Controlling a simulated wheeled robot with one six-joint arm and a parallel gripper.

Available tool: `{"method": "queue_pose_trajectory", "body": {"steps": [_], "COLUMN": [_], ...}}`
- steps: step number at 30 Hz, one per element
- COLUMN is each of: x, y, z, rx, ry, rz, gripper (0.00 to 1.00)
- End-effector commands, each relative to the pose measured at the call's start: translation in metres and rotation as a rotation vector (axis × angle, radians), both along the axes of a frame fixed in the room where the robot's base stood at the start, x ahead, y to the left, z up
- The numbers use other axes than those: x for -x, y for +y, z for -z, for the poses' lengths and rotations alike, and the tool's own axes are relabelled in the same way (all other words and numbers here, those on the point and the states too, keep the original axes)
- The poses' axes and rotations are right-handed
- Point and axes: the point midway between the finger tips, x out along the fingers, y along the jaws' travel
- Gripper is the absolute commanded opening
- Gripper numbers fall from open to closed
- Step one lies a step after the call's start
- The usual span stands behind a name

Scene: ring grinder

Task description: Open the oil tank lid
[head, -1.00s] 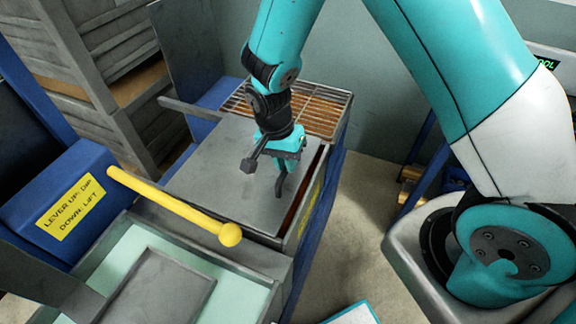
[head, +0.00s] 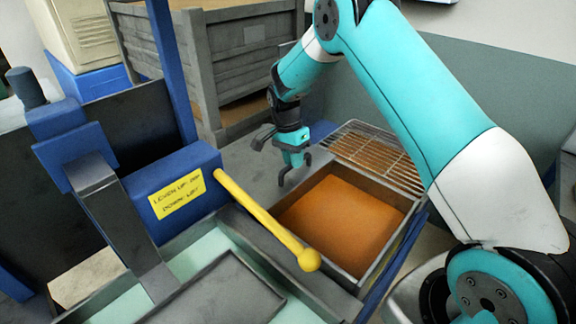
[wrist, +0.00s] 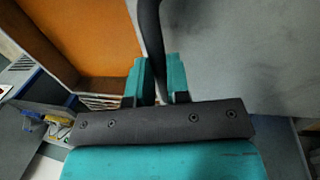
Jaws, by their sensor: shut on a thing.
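The oil tank (head: 385,268) stands open, with orange-brown oil (head: 340,222) showing inside. The flat grey lid (head: 250,160) lies to the left of the opening, partly hidden behind my gripper and the yellow lever. My gripper (head: 290,165) is over the lid's edge beside the tank. In the wrist view my gripper (wrist: 160,80) is shut on a dark bar-like handle (wrist: 149,35). The grey lid (wrist: 240,50) is on the right there and the orange oil (wrist: 80,35) on the left.
A yellow lever (head: 262,215) with a ball end reaches over the tank's near left corner. The blue box (head: 175,190) with a yellow label is at left. A wire grate (head: 375,155) lies behind the tank. Grey crates (head: 215,60) stand at the back.

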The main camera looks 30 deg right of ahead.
Motion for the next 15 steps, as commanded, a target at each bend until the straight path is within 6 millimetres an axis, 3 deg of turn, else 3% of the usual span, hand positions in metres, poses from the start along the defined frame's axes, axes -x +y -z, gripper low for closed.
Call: {"method": "queue_pose_trajectory", "body": {"steps": [14, 15], "x": [-0.007, -0.007], "y": [0.01, 0.01], "z": [-0.001, -0.001], "rx": [0.01, 0.011], "ry": [-0.012, -0.013], "rz": [-0.004, -0.004], "gripper": [0.0, 0.21]}}
